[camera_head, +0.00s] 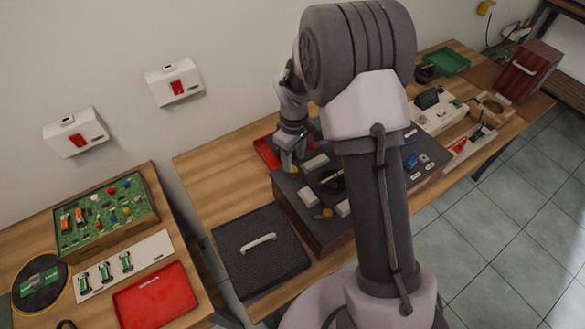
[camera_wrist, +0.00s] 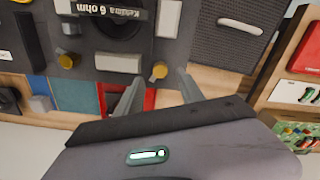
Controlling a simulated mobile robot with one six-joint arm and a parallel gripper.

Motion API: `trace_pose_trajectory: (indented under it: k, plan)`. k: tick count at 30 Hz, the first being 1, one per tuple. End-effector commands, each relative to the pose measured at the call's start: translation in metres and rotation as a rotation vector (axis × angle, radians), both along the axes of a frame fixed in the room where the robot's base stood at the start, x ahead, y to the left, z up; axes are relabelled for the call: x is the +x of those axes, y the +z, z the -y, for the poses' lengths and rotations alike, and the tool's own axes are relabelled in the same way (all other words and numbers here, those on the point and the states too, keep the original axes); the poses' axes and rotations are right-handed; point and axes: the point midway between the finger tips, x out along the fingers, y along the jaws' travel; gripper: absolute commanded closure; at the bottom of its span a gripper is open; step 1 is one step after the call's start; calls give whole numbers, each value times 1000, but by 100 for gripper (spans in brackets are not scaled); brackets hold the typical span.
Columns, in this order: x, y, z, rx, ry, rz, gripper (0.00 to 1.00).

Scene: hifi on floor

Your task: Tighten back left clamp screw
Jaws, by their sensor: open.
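The back left clamp screw has a yellow knob (camera_wrist: 159,71) near the back left corner of the dark unit (camera_wrist: 200,72). It also shows in the camera_head view (camera_head: 294,170), just below the fingers. My gripper (camera_wrist: 158,78) is open, with one fingertip on either side of the knob in the wrist picture. Nothing is held. I cannot tell whether a finger touches the knob, or how far above it the tips are. A second yellow knob (camera_wrist: 67,61) lies to the left in the wrist view, beyond a pale block (camera_wrist: 118,63).
A red tray (camera_head: 266,152) lies behind the unit, towards the wall. A dark panel with a pale handle (camera_head: 240,268) lies at the unit's left. Another yellow knob (camera_head: 327,213) is near the unit's front left. My arm hides part of the unit.

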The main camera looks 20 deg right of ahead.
Motion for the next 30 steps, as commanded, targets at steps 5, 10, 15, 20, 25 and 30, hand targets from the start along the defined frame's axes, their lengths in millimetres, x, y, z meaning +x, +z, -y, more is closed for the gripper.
trace_pose_trajectory:
  k: [5,10,15,20,25,30]
  plan:
    - [0,-35,0,0,0,-1,55]
    - [0,-46,0,0,-1,0,55]
    - [0,-47,0,0,-1,1,55]
    - [0,-47,0,1,-1,1,65]
    - [0,-47,0,1,-1,1,98]
    - [0,-47,0,1,-2,1,100]
